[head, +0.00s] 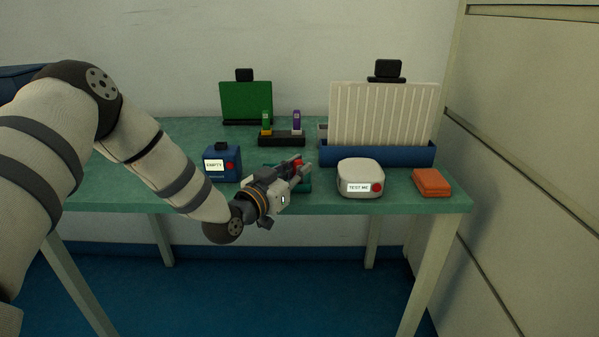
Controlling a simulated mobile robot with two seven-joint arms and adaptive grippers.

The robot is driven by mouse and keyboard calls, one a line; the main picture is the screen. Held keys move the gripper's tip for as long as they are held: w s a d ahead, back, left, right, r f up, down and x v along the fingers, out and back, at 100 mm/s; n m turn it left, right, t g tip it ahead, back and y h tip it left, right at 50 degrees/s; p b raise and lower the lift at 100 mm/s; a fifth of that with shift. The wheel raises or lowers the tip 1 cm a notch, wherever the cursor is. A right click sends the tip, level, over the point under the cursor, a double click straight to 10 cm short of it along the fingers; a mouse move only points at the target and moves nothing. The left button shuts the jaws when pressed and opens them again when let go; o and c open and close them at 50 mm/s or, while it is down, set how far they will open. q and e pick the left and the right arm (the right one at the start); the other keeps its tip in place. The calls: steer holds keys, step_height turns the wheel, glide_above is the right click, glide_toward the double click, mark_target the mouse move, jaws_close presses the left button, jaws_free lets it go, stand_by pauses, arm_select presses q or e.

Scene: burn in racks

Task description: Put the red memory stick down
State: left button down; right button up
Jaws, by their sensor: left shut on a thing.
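My left gripper (294,172) is over the front of the green table, shut on the red memory stick (298,162). Only a small red part of the stick shows between the fingers. A teal holder or tray (304,186) lies just below and behind the gripper, mostly hidden by it. I cannot tell whether the stick touches it. My right gripper is not in the head view.
A blue box marked EMPTY (222,164) stands left of the gripper, and a white TEST ME box (360,178) stands right. Behind are a black stand (282,139) with small sticks, a green board (246,100) and a white ribbed rack (383,115). An orange block (432,182) lies far right.

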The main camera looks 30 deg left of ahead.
arm_select(q)
steer(key=c, duration=1.6)
jaws_free()
